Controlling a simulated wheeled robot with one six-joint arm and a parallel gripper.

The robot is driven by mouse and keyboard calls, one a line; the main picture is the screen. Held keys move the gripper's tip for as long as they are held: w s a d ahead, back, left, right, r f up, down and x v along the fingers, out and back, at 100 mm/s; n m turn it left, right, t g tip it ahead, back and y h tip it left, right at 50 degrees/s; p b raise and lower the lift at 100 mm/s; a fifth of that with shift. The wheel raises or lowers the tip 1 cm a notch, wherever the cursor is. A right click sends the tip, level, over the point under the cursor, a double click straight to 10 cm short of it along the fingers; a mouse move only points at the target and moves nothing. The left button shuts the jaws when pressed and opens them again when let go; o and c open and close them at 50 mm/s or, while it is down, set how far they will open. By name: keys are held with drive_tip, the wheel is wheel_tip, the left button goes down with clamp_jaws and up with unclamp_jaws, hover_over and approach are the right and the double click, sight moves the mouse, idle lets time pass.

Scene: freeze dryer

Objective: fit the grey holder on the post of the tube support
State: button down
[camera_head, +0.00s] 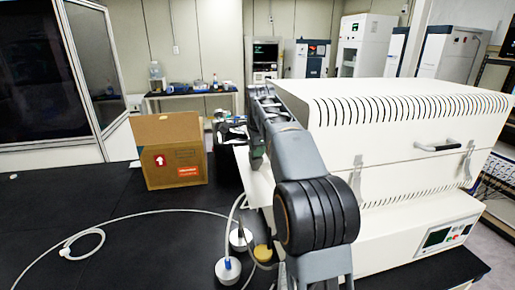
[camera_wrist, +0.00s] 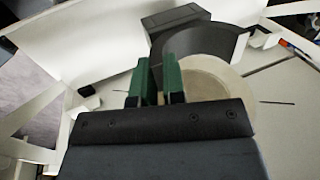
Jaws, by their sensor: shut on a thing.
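My gripper (camera_wrist: 158,68) shows in the wrist view as two green fingers standing close together. It is shut on the dark grey holder (camera_wrist: 212,42), which has a curved wall and a block-like end. The holder extends beyond the fingertips, and the exact grip contact is partly hidden. A round beige surface (camera_wrist: 210,82) shows inside and below the curved wall; I cannot tell whether they touch. The post of the tube support cannot be made out in either view. In the head view my arm covers the gripper and the holder.
A large white freeze dryer (camera_head: 385,130) stands right of my arm. A cardboard box (camera_head: 172,150) is on the black bench to the left. White tubing (camera_head: 150,212) and round metal fittings (camera_head: 228,270) lie at the front. The bench's left part is largely clear.

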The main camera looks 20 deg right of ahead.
drive_tip(key=shift+f, duration=0.3)
idle(0.4)
drive_tip(key=shift+f+b, duration=0.25)
drive_tip(key=shift+b, duration=0.1)
drive_tip(key=c, duration=1.1)
unclamp_jaws()
drive_tip(key=shift+r, duration=0.1)
wheel_tip(320, 180, up, 8)
drive_tip(key=p, duration=0.8)
